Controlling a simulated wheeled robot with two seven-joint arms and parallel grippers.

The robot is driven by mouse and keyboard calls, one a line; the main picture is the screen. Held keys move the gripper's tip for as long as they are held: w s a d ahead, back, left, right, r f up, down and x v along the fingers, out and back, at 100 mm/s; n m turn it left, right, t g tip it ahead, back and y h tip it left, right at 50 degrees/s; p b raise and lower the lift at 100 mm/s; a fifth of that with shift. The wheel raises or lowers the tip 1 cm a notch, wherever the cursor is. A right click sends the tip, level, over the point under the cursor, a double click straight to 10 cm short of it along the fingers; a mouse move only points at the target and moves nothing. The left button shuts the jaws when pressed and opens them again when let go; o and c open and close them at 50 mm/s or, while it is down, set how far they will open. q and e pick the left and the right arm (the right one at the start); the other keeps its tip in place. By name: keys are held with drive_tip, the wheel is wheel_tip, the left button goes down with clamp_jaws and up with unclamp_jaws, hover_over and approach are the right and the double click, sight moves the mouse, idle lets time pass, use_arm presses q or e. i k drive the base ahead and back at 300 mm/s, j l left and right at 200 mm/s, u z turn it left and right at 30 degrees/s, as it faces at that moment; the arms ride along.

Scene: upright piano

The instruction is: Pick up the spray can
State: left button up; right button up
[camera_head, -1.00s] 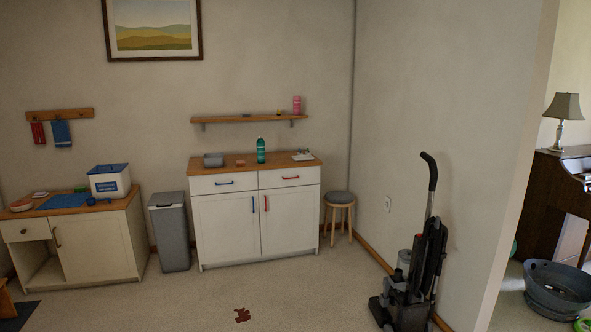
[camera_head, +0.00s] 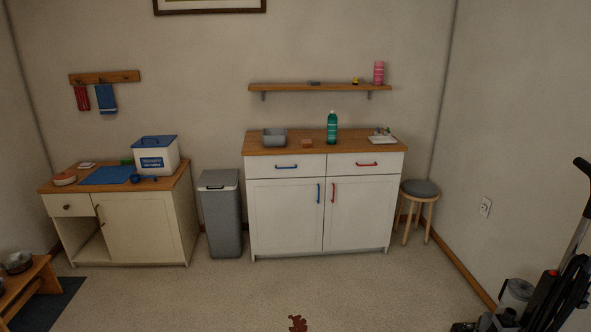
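A green bottle-shaped container (camera_head: 332,128) with a pale top stands upright on the wooden top of the white cabinet (camera_head: 285,215). A pink cylinder (camera_head: 378,73) stands upright at the right end of the wall shelf (camera_head: 300,88). At this size I cannot tell for certain which of the two is the spray can. Neither of my grippers is in view.
A grey bin (camera_head: 222,215) stands left of the cabinet, and a stool (camera_head: 419,190) stands right of it. A vacuum cleaner (camera_head: 560,290) is at the lower right. A reddish-brown patch (camera_head: 297,323) lies on the otherwise open carpet before the cabinet.

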sight(331, 124)
drive_tip(key=i+j+u, duration=0.15)
drive_tip(key=i, duration=1.9)
